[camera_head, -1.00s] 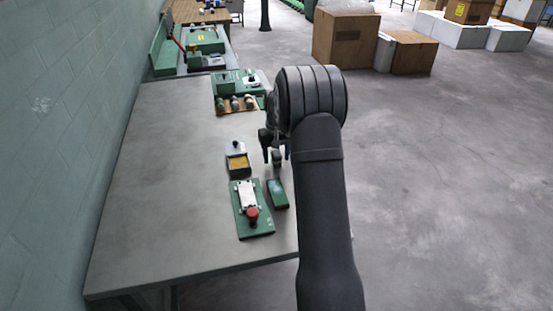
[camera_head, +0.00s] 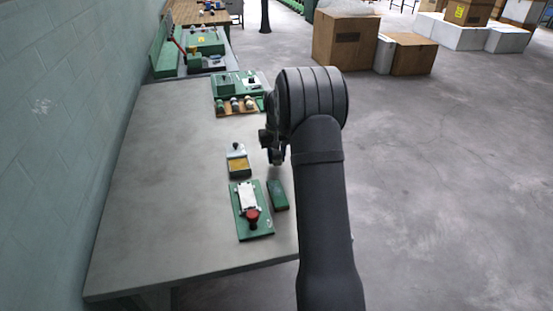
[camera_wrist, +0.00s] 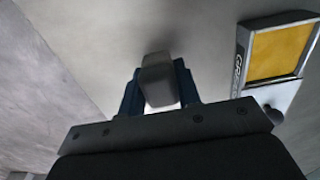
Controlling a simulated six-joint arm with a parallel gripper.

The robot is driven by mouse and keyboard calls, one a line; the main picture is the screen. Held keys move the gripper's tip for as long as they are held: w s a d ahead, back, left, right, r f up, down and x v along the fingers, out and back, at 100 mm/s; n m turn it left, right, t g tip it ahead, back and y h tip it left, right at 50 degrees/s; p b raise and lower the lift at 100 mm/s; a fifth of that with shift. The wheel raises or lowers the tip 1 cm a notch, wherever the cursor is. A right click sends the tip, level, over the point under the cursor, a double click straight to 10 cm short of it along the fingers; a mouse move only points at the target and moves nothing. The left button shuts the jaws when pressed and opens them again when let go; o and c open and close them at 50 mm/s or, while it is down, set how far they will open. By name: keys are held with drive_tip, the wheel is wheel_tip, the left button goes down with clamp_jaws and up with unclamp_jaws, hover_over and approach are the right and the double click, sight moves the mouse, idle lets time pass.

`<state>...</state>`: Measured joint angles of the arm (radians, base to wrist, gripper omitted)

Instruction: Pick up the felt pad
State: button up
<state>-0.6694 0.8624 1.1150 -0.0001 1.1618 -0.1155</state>
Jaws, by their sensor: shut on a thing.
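A small grey block, which I take to be the felt pad (camera_wrist: 157,78), sits between the two blue fingers of my gripper (camera_wrist: 160,92) in the wrist view. The fingers are shut on its sides, and its far end sticks out past them. In the head view my gripper (camera_head: 275,155) is over the right side of the table, mostly hidden behind my own arm. The pad is hard to make out there. I cannot tell whether it touches the table.
A yellow-topped tray (camera_head: 238,166) stands just left of my gripper; it also shows in the wrist view (camera_wrist: 279,52). Nearer are a green block (camera_head: 278,195) and a green plate with a red knob (camera_head: 251,212). The left of the table (camera_head: 160,190) is clear.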

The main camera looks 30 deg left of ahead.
wheel_tip(320, 180, up, 3)
drive_tip(key=w+d+r, duration=0.1)
drive_tip(key=d+r, duration=0.5)
drive_tip(key=d, duration=0.5)
drive_tip(key=shift+w+d+r, duration=0.15)
drive_tip(key=shift+d+r, duration=0.2)
drive_tip(key=shift+r, duration=0.05)
drive_tip(key=shift+o, duration=0.5)
drive_tip(key=s+a, duration=0.3)
drive_tip(key=a, duration=0.4)
drive_tip(key=s+a+f, duration=0.1)
drive_tip(key=s+a, duration=0.2)
drive_tip(key=a, duration=0.4)
drive_tip(key=s+a+f, duration=0.1)
drive_tip(key=s+a, duration=0.2)
drive_tip(key=a, duration=0.4)
drive_tip(key=shift+s+a, duration=0.25)
drive_tip(key=shift+s, duration=0.1)
drive_tip(key=shift+f, duration=2.8)
